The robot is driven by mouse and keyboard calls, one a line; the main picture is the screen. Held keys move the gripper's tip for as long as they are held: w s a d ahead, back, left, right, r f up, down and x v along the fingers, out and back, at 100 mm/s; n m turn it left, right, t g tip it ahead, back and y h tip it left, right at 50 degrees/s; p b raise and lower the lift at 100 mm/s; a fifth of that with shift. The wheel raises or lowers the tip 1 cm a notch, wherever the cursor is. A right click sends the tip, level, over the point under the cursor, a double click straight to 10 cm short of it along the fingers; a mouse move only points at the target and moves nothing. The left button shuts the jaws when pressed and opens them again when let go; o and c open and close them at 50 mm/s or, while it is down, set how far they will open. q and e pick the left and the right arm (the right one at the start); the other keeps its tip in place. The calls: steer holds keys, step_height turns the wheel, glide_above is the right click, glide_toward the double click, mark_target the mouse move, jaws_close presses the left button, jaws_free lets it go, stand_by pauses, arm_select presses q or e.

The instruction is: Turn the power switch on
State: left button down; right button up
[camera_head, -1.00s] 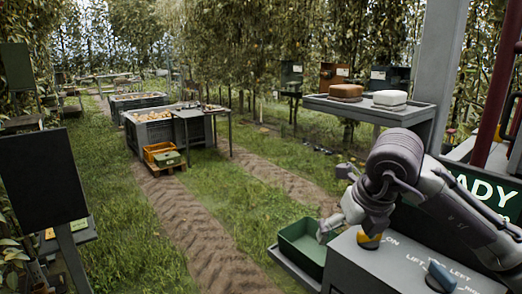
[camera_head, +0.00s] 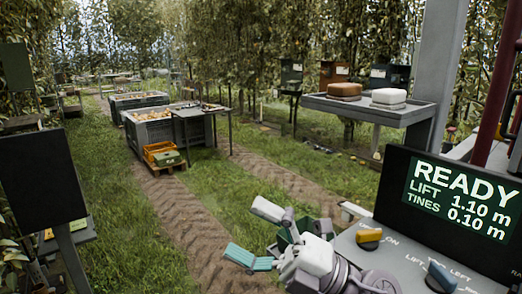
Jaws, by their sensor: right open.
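The yellow power switch knob (camera_head: 369,236) sits on the grey control panel (camera_head: 405,262) at the lower right. The ON mark is just right of the knob. The black screen (camera_head: 458,200) behind the panel is lit and reads READY, LIFT 1.10 m, TINES 0.10 m. My right gripper (camera_head: 247,231) is open and empty, left of the panel and clear of the knob, its fingers pointing left. A blue knob (camera_head: 441,276) stands on the panel at the right, by the LIFT and LEFT marks. My left gripper is not in view.
A grey shelf (camera_head: 368,108) with a brown and a white item stands behind the panel, beside a grey post (camera_head: 440,75).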

steer(key=w+d+f+m+t+h, duration=0.35)
steer(key=d+m+t+h, duration=0.45)
steer(key=m, duration=0.4)
steer(key=w+d+f+m+t+h, duration=0.4)
steer(key=m+t+h, duration=0.3)
steer(key=m+t, duration=0.4)
steer(key=s+d+f+m+g+h, duration=0.1)
steer(key=d+f+m+g+h, duration=0.35)
steer(key=f, duration=0.35)
steer(key=s+d+f+m+g+h, duration=0.25)
steer(key=d+f+m+h, duration=0.2)
steer(key=f, duration=0.35)
steer(key=s+d+f+m+g+y, duration=0.1)
steer(key=s+d+f+g, duration=0.1)
steer(key=s+f+g, duration=1.45)
steer(key=s+f+t, duration=0.1)
steer(key=s+f, duration=0.2)
steer(key=f, duration=1.1)
steer(key=s+f+t, duration=0.1)
steer(key=s+f, duration=0.3)
steer(key=f, duration=1.1)
steer(key=s+d+f, duration=0.2)
steer(key=s+f, duration=1.3)
steer(key=s, duration=0.1)
steer(key=shift+d+f+g, duration=0.15)
steer(key=shift+d+g, duration=0.25)
steer(key=shift+g, duration=0.05)
